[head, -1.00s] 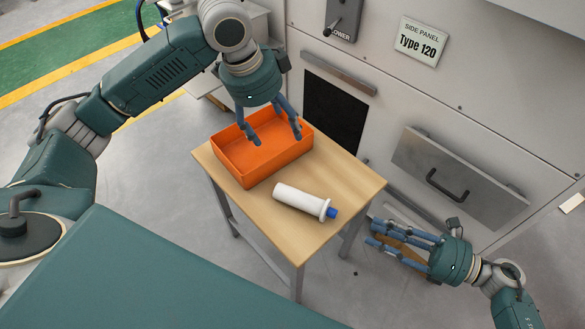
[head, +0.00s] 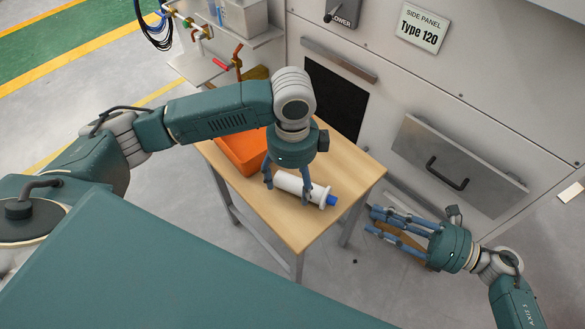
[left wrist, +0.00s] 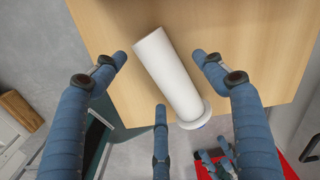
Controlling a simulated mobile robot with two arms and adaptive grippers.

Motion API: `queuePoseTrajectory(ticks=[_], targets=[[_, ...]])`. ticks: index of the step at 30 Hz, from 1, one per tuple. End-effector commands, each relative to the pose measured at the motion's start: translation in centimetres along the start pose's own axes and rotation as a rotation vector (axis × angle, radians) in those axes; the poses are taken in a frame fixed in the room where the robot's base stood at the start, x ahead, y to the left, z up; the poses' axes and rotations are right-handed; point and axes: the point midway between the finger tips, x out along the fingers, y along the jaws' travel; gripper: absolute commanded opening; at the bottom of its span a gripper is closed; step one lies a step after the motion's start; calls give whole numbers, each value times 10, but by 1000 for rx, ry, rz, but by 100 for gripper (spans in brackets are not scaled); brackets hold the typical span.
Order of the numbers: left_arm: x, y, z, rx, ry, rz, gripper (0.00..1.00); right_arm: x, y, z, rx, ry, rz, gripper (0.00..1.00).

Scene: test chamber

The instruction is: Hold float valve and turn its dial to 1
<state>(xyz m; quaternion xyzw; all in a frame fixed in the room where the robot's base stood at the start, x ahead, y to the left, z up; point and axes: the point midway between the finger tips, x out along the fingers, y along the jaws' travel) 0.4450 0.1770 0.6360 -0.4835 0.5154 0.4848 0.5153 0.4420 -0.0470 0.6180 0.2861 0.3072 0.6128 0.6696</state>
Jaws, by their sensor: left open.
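The float valve is a white cylinder (head: 290,184) with a flange and a blue dial (head: 332,200) at its right end. It lies on its side on the wooden table. My left gripper (head: 287,190) is open directly over the white body, its fingers spread to either side. In the left wrist view the white body (left wrist: 168,75) lies between the fingertips, with visible gaps; the dial end is mostly hidden behind the flange. My right gripper (head: 370,224) is open and empty, low beyond the table's right side.
An orange bin (head: 240,150) stands on the table's left part, partly hidden by my left arm. The small wooden table (head: 285,230) has bare room in front of the valve. A grey cabinet with a drawer handle (head: 447,174) stands behind, and a shelf with pipes is at the back left.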

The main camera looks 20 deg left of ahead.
Motion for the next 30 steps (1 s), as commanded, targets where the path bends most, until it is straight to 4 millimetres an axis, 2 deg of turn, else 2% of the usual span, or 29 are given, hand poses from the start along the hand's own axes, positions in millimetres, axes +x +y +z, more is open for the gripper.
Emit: queuePoseTrajectory(ticks=[6, 14, 22, 30], targets=[[15, 0, 0, 0, 0, 0, 71, 0, 0, 0, 0, 0, 0, 31], [16, 0, 0, 0, 0, -1, 71, 0, 0, 0, 0, 0, 0, 31], [16, 0, 0, 0, 1, -1, 19, 0, 0, 0, 0, 0, 0, 31], [15, 0, 0, 0, 1, -1, 17, 0, 0, 0, 0, 0, 0, 31]])
